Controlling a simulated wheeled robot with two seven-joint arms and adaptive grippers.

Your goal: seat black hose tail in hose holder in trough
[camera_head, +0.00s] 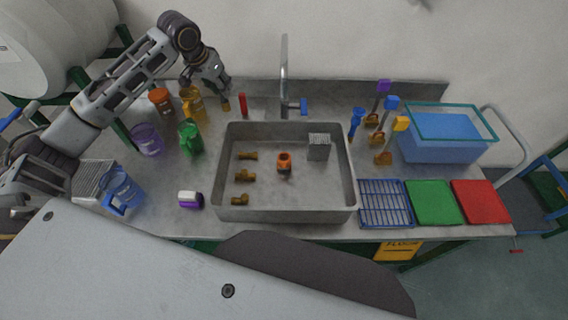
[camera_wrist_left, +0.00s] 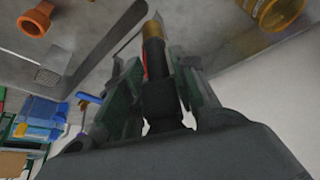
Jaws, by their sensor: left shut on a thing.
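My left gripper (camera_head: 222,92) is above the counter, behind and left of the trough. In the left wrist view its fingers (camera_wrist_left: 158,75) are shut on a dark, upright hose tail (camera_wrist_left: 153,50) with a brass-coloured end. The brass end (camera_head: 226,105) shows below the gripper in the head view. The grey metal trough (camera_head: 285,215) is in the middle of the counter. An orange piece with a round opening (camera_head: 284,160), apparently the hose holder, stands inside it; it also shows in the left wrist view (camera_wrist_left: 34,18). My right gripper is not in view.
Several brass fittings (camera_head: 245,176) and a grey metal block (camera_head: 319,147) are in the trough. A tap (camera_head: 284,80) and a red upright piece (camera_head: 243,105) stand behind it. Coloured jugs (camera_head: 190,138) are at left; a blue tank (camera_head: 442,138) is at right.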

